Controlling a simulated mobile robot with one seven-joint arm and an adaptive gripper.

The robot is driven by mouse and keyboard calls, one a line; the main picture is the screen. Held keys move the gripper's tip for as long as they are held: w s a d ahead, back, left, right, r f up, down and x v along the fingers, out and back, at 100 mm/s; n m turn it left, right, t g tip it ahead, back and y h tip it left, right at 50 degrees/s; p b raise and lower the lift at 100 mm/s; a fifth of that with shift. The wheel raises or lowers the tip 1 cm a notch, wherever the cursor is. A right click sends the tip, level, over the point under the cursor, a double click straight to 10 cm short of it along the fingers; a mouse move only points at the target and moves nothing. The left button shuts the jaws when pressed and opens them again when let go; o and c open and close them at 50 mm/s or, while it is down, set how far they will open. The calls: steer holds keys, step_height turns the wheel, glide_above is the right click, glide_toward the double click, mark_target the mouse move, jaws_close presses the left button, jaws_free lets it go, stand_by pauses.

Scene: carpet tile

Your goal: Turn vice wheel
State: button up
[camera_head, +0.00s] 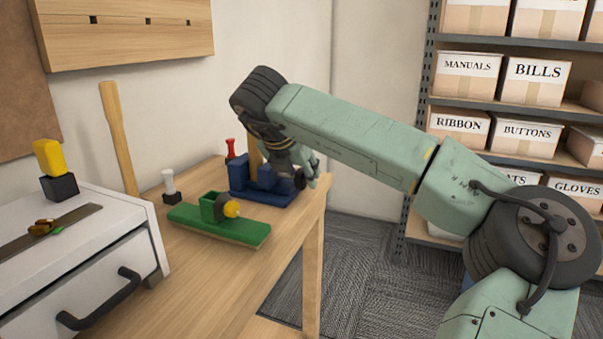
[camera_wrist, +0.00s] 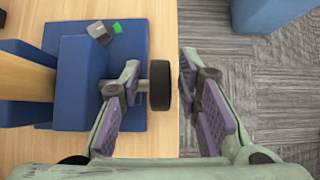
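The blue vice (camera_head: 262,184) stands near the far right corner of the wooden workbench, with a wooden piece (camera_head: 254,158) upright in it. In the wrist view the vice (camera_wrist: 85,70) fills the left side, and its black wheel (camera_wrist: 159,85) sticks out to the right on a short grey shaft. The wheel shows small and dark in the head view (camera_head: 300,181). My gripper (camera_wrist: 158,72) is open, with one finger left of the wheel by the shaft and the other to its right, apart from it. I cannot tell whether the left finger touches.
A green vice-like block (camera_head: 218,226) with a yellow knob lies nearer on the bench (camera_head: 262,262). White (camera_head: 169,184) and red (camera_head: 230,149) handled tools stand beside the vices. A white drawer unit (camera_head: 130,225) is at left. Carpet floor (camera_head: 345,275) lies right of the bench, before box shelves.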

stand_by(0.3)
steer(key=v, duration=1.2)
stand_by(0.8)
